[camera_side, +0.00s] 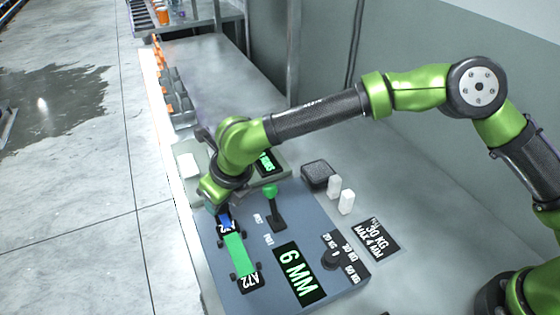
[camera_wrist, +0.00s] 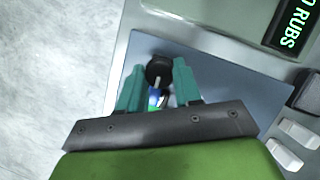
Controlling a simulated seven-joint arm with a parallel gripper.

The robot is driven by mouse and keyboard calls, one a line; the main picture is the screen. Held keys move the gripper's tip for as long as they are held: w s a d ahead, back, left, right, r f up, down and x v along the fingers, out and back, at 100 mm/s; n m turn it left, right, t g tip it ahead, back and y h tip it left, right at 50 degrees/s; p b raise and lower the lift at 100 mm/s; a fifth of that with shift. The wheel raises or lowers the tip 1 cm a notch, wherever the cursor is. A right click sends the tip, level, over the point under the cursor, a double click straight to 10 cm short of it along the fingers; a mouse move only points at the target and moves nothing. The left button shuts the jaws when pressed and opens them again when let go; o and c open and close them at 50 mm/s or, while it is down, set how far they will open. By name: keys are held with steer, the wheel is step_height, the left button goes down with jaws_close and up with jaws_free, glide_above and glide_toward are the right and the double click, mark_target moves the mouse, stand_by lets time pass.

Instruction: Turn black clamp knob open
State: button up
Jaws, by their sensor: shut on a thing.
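In the wrist view, a round black clamp knob (camera_wrist: 159,69) with a pale line on it sits between the two teal fingers of my gripper (camera_wrist: 158,76). My gripper is shut on this knob. A small blue and green piece (camera_wrist: 154,98) shows just below the knob, partly hidden. In the side view, my gripper (camera_side: 212,203) points down at the left edge of the blue-grey panel (camera_side: 290,228), and it hides the knob. A green strip (camera_side: 239,254) lies nearer the camera, between a blue labelled piece (camera_side: 224,217) and a black label (camera_side: 249,281).
A green-topped lever (camera_side: 270,192) stands right of my gripper. A black dial (camera_side: 333,260) with weight marks sits at the panel's right. A green-lettered display (camera_side: 267,162) is behind. A black box (camera_side: 318,174) and two white blocks (camera_side: 347,202) stand at the back right.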

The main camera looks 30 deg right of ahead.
steer(key=shift+n, duration=0.3)
steer(key=n+g+y, duration=0.1)
steer(key=n, duration=0.2)
steer(key=shift+w+d, duration=0.1)
steer(key=shift+d, duration=0.05)
steer(key=n, duration=0.2)
steer(key=n+g+y, duration=0.1)
steer(key=n, duration=0.2)
steer(key=shift+w+g, duration=0.1)
steer(key=shift+g, duration=0.2)
steer(key=n, duration=0.2)
steer(key=n+g, duration=0.1)
steer(key=n, duration=0.1)
steer(key=shift+w+g, duration=0.15)
steer(key=shift+g, duration=0.15)
steer(key=n+g, duration=0.1)
steer(key=n, duration=0.4)
steer(key=shift+w+g, duration=0.1)
steer(key=shift+g, duration=0.3)
steer(key=shift+n, duration=0.3)
steer(key=o, duration=1)
steer(key=shift+o, duration=0.2)
steer(key=shift+r, duration=0.1)
